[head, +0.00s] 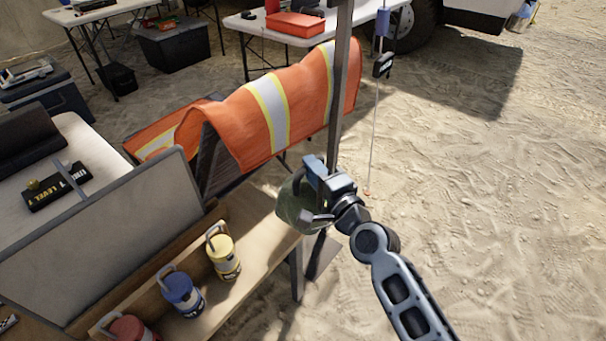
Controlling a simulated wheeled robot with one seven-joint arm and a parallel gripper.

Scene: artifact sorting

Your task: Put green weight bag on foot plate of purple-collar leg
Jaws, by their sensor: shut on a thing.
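The green weight bag (292,207) hangs at my gripper (318,197), which is shut on it. The bag is just past the right end of a wooden shelf, partly covered by the gripper; I cannot tell whether it touches the shelf. A dark upright leg (341,80) runs down behind the gripper to a dark foot (322,256) on the sand. I see no clear purple collar on it. A thin line (376,125) to its right carries a blue-violet piece (383,22) and a small black box. I cannot tell whether that piece is the collar.
A yellow bag (223,256), a blue bag (183,294) and a red bag (130,328) stand on the wooden shelf (262,232). An orange vest (275,110) drapes behind the gripper. A grey panel (115,235) stands left. Open sand (500,220) lies right.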

